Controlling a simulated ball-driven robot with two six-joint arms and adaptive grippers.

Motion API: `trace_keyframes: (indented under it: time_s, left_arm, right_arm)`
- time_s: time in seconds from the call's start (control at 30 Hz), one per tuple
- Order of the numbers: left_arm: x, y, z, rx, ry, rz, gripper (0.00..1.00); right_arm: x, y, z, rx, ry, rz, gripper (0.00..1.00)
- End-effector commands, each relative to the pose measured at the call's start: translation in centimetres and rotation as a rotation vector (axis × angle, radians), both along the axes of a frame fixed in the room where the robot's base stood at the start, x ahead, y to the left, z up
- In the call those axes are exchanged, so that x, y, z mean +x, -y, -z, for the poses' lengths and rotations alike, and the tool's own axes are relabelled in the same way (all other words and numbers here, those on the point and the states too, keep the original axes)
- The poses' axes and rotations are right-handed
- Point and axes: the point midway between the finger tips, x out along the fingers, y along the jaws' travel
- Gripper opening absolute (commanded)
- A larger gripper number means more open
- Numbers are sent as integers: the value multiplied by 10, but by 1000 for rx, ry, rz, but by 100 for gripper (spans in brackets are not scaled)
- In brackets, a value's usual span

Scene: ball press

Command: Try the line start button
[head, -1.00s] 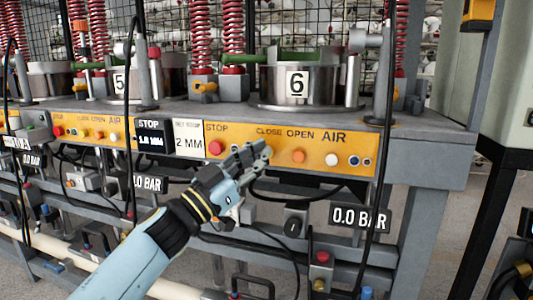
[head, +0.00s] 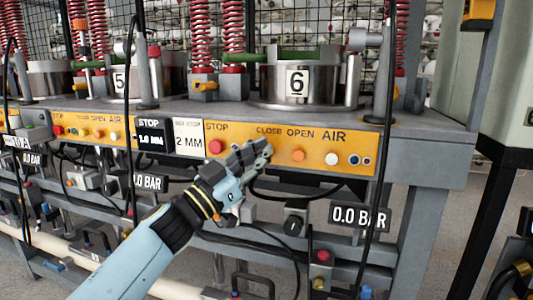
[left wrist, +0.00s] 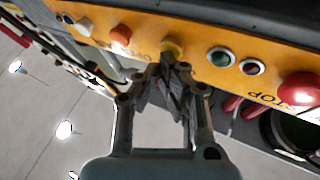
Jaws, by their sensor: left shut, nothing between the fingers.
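My left gripper (head: 266,150) is shut and empty. It is at the yellow panel (head: 315,170) of station 6, just below the word CLOSE. In the left wrist view its fingertips (left wrist: 170,62) are right at a yellow button (left wrist: 172,47), and I cannot tell whether they touch it. The gripper hides this button in the head view. An orange button (head: 298,155) sits to the right under OPEN, and a red button (head: 216,147) to the left under STOP. A green button (left wrist: 221,57) shows in the left wrist view. I can read no line start label. My right gripper is not in view.
A black cable (head: 378,150) hangs in front of the panel's right end. A 0.0 BAR sign (head: 360,216) and a dark knob box (head: 294,221) are below. A steel pot marked 6 (head: 335,82) stands on the ledge above. Open floor lies at lower right.

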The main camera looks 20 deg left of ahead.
Motion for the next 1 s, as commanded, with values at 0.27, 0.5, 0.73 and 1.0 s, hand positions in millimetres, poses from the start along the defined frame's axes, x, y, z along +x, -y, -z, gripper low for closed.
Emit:
trace_keyframes:
  time_s: [0.27, 0.5, 0.73, 1.0]
  left_arm:
    - [1, 0, 0, 0, 0, 0, 0]
    - [-6, 0, -1, -1, -2, 1, 0]
    - [-17, 0, -1, -1, 0, 0, 0]
    - [-17, 0, 1, -1, 0, 0, 0]
  right_arm:
    - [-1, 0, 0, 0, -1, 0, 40]
    - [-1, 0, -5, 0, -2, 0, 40]
    - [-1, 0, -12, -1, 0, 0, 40]
    - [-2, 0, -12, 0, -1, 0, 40]
